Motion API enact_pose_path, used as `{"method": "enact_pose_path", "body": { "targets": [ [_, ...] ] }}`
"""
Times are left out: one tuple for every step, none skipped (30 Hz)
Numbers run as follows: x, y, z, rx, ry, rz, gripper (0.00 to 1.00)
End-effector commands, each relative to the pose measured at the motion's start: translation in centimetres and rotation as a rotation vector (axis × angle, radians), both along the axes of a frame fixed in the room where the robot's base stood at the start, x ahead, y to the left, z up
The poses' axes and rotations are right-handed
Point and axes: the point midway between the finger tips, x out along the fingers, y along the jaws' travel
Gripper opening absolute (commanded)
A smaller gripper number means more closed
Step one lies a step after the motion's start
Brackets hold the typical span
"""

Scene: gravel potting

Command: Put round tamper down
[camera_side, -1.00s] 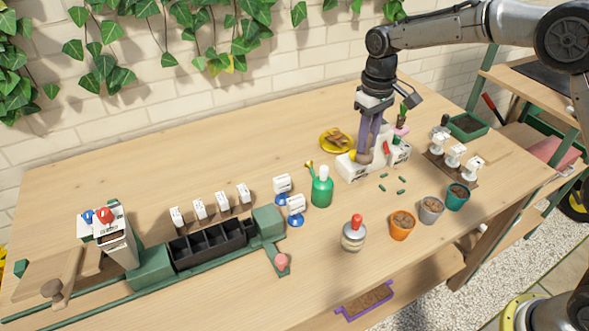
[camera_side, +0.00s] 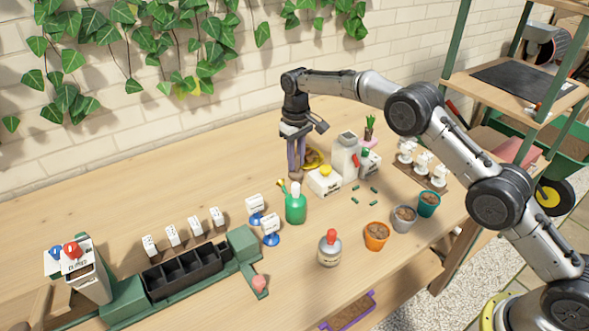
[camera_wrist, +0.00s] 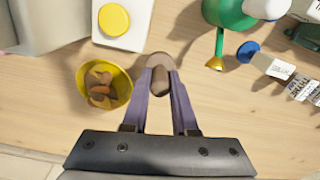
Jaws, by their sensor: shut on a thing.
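The round tamper (camera_wrist: 160,74), a brown wooden knob-like tool, is between the fingertips of my gripper (camera_wrist: 160,80) in the wrist view. In the side view my gripper (camera_side: 296,168) points straight down, with the tamper (camera_side: 296,176) at its tips. It is behind the green watering can and left of the white box with the yellow button. The fingers are shut on the tamper. Its underside is hard to make out, so I cannot tell whether it touches the table.
The yellow dish (camera_wrist: 82,84) of brown pieces is close left of the tamper. The white button box (camera_side: 325,184) and green watering can (camera_side: 295,208) stand nearby. Bare wooden table (camera_side: 215,180) lies to the left. Pots, including an orange one (camera_side: 376,237), stand at front right.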

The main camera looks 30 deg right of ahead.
Motion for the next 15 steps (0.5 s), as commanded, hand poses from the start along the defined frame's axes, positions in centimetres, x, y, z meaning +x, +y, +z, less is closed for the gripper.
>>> {"method": "enact_pose_path", "body": {
  "targets": [
    [0.2, 0.0, -0.2, 0.000, -0.001, 0.000, 0.00],
    [0.2, 0.0, -0.2, 0.000, -0.001, 0.000, 0.00],
    [0.3, 0.0, -0.4, 0.000, 0.000, 0.000, 0.00],
    [0.4, 0.0, -0.5, 0.000, 0.000, 0.000, 0.00],
    [0.4, 0.1, -0.6, 0.000, 0.000, 0.000, 0.00],
    [0.6, 0.1, -0.8, 0.000, -0.001, 0.000, 0.00],
    [0.7, 0.1, -1.0, 0.000, -0.001, 0.000, 0.00],
    [0.6, 0.1, -1.5, 0.000, 0.003, 0.000, 0.00],
    [0.6, 0.1, -2.1, 0.000, 0.003, 0.000, 0.00],
    [0.5, 0.1, -2.5, 0.000, 0.003, 0.000, 0.00],
    [0.5, 0.1, -2.9, 0.000, 0.003, 0.000, 0.00],
    [0.6, 0.1, -3.4, 0.000, 0.001, 0.000, 0.00],
    [0.6, 0.1, -3.6, 0.000, 0.000, 0.000, 0.00],
    [0.6, 0.1, -3.8, 0.000, 0.000, 0.000, 0.00],
    [0.6, 0.1, -3.8, 0.000, -0.001, 0.000, 0.00]
  ]
}}
